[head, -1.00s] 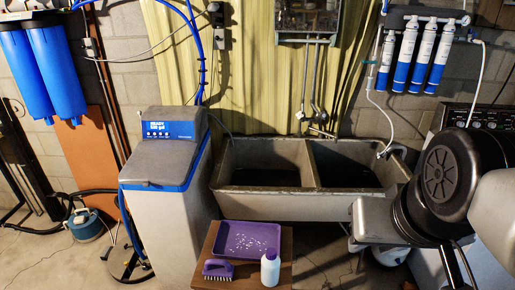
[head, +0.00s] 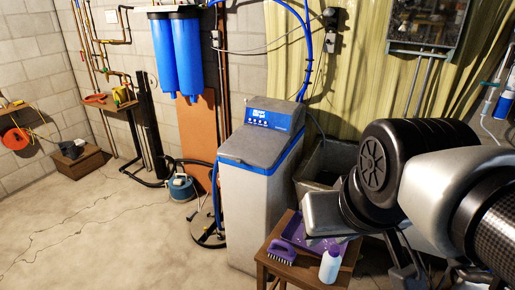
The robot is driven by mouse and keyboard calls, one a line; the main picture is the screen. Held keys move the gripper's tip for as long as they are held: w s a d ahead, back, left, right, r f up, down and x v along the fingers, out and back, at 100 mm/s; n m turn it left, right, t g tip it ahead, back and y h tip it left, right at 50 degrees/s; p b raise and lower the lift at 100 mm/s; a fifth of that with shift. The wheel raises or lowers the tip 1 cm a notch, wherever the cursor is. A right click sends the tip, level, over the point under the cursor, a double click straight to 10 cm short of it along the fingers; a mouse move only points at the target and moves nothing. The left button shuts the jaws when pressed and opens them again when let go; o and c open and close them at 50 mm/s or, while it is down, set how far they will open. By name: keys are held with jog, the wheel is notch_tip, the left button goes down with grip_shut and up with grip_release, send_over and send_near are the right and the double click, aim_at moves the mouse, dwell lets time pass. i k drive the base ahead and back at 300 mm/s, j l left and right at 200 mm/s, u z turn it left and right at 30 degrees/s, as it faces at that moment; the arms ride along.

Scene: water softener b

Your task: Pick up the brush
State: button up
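A purple brush (head: 281,250) with pale bristles lies on the front left part of a small brown wooden table (head: 305,268). A purple tray (head: 300,232) lies behind it, and a white bottle (head: 330,264) stands to its right. My arm comes in from the right, above and behind the table, and covers part of the tray. The brush is clear of my arm. My gripper's fingers cannot be made out among the dark parts below the arm.
A grey water softener (head: 255,190) with a blue trim stands just behind and left of the table. A concrete sink (head: 322,165) is behind it, partly hidden by my arm.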

aim_at(283, 250)
jog(key=i+j+z, duration=0.25)
jog(key=j+z, duration=0.2)
jog(key=i+j+z, duration=0.15)
jog(key=j+z, duration=0.3)
jog(key=i+j+z, duration=0.1)
jog(key=j+z, duration=0.3)
jog(key=j, duration=0.25)
jog(key=j+z, duration=0.45)
jog(key=j, duration=0.15)
jog(key=k+j+z, duration=0.1)
jog(key=j+z, duration=0.35)
jog(key=j, duration=0.15)
